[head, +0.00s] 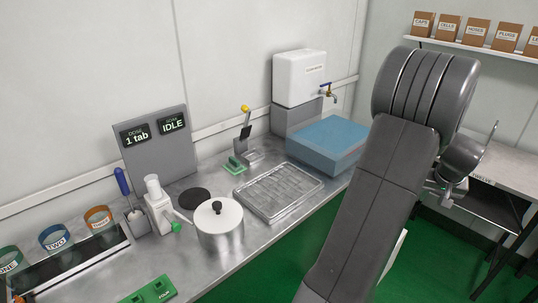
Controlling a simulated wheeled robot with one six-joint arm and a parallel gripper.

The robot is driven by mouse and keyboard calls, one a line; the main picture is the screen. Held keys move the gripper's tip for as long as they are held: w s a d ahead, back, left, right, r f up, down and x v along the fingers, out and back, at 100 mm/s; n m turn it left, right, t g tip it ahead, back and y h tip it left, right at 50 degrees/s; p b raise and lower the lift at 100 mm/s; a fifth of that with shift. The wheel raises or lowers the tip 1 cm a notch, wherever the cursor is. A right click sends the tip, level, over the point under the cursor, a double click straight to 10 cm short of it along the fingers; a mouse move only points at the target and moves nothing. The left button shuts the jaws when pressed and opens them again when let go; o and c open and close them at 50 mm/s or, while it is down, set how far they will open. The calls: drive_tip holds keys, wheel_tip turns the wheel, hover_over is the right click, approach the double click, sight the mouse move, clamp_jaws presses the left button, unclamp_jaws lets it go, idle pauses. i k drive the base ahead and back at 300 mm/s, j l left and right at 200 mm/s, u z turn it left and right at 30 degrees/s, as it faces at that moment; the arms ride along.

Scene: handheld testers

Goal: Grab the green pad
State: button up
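A small flat green piece (235,165) lies on the metal counter at the foot of a small stand (246,143) with a yellow knob. A green plate (155,290) with dark markings lies at the counter's front left, cut by the bottom edge. I cannot tell which of the two is the green pad. My arm fills the right side. My gripper (443,193) seems to be the small grey part behind the wrist, mostly hidden, far right of both green things and off the counter. Whether it is open or shut does not show.
A lidded pot (219,226), a ribbed metal tray (278,190) and a blue block (328,143) stand on the counter. A white tank (299,78) with a tap stands behind. A display panel (158,140) reads IDLE. Labelled rings (55,237) are at left. Green floor (300,270) is clear.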

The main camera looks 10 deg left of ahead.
sight(234, 164)
drive_tip(key=i+l+u, duration=0.25)
drive_tip(key=u, duration=0.15)
drive_tip(key=i+l+u, duration=0.4)
drive_tip(key=u, duration=1.4)
